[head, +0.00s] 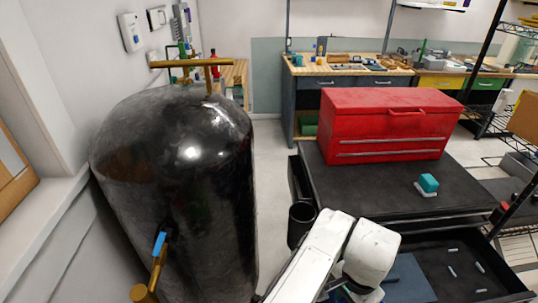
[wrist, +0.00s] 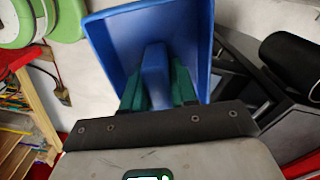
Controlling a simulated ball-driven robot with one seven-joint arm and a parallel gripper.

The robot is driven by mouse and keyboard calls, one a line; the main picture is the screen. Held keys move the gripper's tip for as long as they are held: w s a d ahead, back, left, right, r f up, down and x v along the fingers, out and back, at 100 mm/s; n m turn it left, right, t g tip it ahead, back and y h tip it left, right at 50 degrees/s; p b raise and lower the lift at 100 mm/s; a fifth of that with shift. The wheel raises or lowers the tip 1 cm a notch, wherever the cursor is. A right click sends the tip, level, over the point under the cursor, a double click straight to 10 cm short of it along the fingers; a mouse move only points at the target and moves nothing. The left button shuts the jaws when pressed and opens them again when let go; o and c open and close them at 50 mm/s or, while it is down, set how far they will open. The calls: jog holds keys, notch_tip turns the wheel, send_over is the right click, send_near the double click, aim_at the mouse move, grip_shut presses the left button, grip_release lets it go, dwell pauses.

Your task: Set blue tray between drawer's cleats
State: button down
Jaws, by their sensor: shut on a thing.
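In the wrist view my gripper (wrist: 157,84) has green fingers shut on the upright blue middle piece of the blue tray (wrist: 204,40). The tray's raised rim and inner face show beyond the fingers. In the head view a dark blue flat surface (head: 408,280), which looks like the tray, shows beside my white arm at the drawer's left part. The arm hides part of it, and its height above the drawer floor is unclear. The open black drawer (head: 430,244) holds several small grey cleats (head: 453,271), standing apart on its floor.
A red toolbox (head: 385,125) and a teal block on a white base (head: 428,184) stand on the black cart top (head: 350,185). A black cup (head: 301,222) is at the cart's left side. A large black tank (head: 180,190) stands left. Wire shelving (head: 500,160) is at right.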

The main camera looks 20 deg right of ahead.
jog(key=w+a+f+n+b, duration=0.1)
jog(key=w+a+f+n, duration=0.2)
jog(key=f+n, duration=0.3)
jog(key=w+a+f+n+b, duration=0.1)
jog(key=w+a+f+n, duration=0.2)
jog(key=f+n, duration=0.3)
jog(key=shift+w+a+n, duration=0.4)
jog(key=shift+a+n, duration=0.3)
jog(key=shift+n, duration=1.4)
jog(key=shift+d, duration=0.1)
